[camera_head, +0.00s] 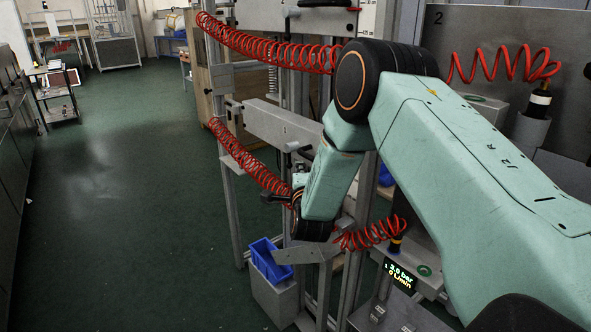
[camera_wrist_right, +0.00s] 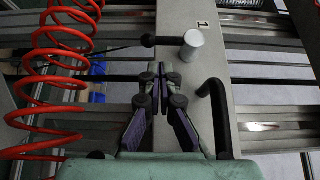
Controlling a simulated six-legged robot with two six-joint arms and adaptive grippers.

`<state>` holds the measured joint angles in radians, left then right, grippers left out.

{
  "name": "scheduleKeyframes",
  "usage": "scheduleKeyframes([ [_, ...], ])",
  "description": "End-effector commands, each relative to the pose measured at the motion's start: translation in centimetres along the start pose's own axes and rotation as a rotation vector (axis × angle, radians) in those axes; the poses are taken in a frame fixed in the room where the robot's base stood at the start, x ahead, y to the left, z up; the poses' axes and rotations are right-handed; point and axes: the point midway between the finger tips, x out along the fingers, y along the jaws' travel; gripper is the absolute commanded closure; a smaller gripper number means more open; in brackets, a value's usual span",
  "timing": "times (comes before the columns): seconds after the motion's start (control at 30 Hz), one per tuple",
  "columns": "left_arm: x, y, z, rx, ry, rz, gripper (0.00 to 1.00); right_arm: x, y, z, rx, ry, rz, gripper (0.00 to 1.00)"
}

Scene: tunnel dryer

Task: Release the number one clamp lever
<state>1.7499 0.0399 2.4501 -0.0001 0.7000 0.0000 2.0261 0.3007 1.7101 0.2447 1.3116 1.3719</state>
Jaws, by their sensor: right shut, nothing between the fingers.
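In the head view, the beam (camera_head: 262,120) stands behind my right forearm, which hides much of my gripper. My left gripper is out of view.
A black curved handle (camera_wrist_right: 216,112) rises from the beam right of my fingers. Red coiled hoses (camera_wrist_right: 45,85) hang to the left in the wrist view. A blue bin (camera_head: 268,262) and a lit pressure display (camera_head: 400,276) sit lower. Green floor is clear at left.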

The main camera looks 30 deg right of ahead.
Motion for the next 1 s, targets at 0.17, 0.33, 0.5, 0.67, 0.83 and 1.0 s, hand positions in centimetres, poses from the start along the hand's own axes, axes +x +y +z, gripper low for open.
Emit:
scheduleKeyframes([
  [0.17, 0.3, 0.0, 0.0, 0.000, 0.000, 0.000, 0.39, 1.0, 0.0, 1.1, 0.000, 0.000, -0.001, 1.00],
  [0.33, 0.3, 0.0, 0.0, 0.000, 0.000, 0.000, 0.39, 1.2, 0.0, 1.3, 0.000, 0.000, 0.000, 1.00],
  [0.5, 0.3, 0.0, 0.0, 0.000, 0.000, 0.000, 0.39, 1.2, 0.0, 1.3, 0.000, 0.000, 0.000, 1.00],
  [0.67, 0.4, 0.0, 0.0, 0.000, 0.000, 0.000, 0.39, 1.2, 0.1, 1.3, 0.002, 0.001, -0.003, 1.00],
  [0.83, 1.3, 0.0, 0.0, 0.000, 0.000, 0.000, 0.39, 1.3, 0.3, 1.3, 0.017, 0.000, -0.024, 1.00],
  [1.0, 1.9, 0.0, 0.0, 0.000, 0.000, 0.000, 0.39, 1.4, 0.3, 1.4, 0.030, 0.001, -0.045, 1.00],
])
